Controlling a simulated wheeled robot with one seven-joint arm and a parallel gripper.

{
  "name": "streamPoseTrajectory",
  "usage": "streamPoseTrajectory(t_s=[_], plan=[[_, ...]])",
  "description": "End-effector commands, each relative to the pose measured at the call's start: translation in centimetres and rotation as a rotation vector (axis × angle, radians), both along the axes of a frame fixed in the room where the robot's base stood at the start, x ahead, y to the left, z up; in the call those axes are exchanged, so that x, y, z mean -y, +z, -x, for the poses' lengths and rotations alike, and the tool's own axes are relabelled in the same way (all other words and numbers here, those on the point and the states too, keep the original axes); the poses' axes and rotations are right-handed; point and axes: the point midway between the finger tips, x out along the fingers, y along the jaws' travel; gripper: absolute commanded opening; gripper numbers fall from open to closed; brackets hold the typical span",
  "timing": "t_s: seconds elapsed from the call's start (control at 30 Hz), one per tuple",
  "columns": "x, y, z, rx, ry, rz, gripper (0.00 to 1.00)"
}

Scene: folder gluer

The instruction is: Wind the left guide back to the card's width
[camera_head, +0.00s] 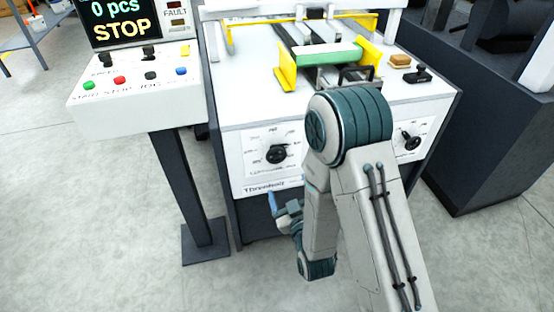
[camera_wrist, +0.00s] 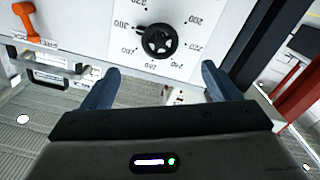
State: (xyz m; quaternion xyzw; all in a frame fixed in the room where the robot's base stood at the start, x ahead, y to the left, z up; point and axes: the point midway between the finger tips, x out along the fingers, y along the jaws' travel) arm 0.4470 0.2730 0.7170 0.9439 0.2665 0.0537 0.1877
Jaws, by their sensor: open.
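The left dial (camera_head: 277,153) is a white scale plate with a black knob on the machine's front. My gripper (camera_head: 284,206) hangs below the left dial in the head view. In the wrist view its two blue fingers (camera_wrist: 160,68) are apart and empty, with the handwheel ahead of the gap. On top, a yellow left guide (camera_head: 286,72) stands by a green-and-white card (camera_head: 328,56), with a yellow right guide (camera_head: 368,52) opposite.
A second dial (camera_head: 410,142) is on the front's right side, partly behind my arm. A control console (camera_head: 138,100) with coloured buttons and a STOP screen stands left. An orange lever (camera_wrist: 27,20) shows in the wrist view. Open floor lies in front.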

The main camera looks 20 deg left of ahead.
Motion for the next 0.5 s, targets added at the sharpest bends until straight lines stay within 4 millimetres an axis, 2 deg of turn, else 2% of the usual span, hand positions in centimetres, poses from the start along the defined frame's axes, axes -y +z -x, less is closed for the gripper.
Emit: streamPoseTrajectory(t_s=[0.13,0.5], plan=[[-0.4,-0.5,-0.7,0.002,-0.001,-0.003,0.82],[-1.2,-0.4,-2.1,0.002,-0.001,-0.003,0.82]])
